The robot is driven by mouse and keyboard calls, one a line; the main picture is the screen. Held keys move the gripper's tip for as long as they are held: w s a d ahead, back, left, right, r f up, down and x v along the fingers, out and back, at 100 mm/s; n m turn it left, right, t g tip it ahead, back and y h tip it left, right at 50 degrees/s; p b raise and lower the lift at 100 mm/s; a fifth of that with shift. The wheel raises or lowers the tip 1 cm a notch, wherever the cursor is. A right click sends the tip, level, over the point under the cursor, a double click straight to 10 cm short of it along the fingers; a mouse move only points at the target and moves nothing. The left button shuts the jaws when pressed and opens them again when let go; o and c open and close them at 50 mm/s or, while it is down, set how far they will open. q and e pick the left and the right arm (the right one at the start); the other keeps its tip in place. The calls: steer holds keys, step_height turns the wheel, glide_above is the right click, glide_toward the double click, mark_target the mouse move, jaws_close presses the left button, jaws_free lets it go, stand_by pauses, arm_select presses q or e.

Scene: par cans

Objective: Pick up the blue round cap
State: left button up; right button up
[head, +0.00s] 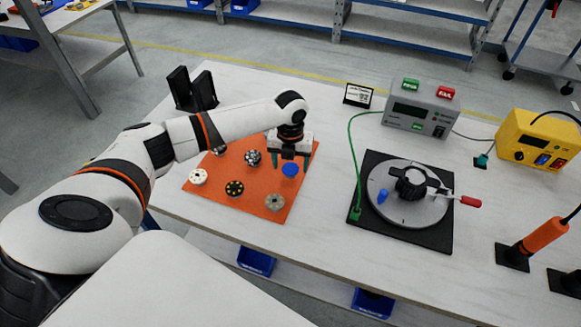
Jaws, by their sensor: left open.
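The blue round cap (290,169) lies on the orange mat (252,206), near its right side. My left gripper (290,160) is over the mat, pointing down, with its fingers apart at the blue cap. I cannot tell how far the fingertips are above the mat or whether they touch the cap. Nothing shows lifted in the gripper. My right gripper is not in the picture.
Other round caps lie on the mat: a white one (198,176), a black one (234,188), a grey one (273,202) and a black-and-white one (253,158). To the right stand a round fixture (434,208), a grey tester (421,108) and a yellow power box (540,139).

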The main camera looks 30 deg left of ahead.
arm_select(q)
steer(key=shift+f, duration=0.25)
stand_by(0.7)
steer(key=shift+c, duration=0.3)
steer(key=c, duration=1)
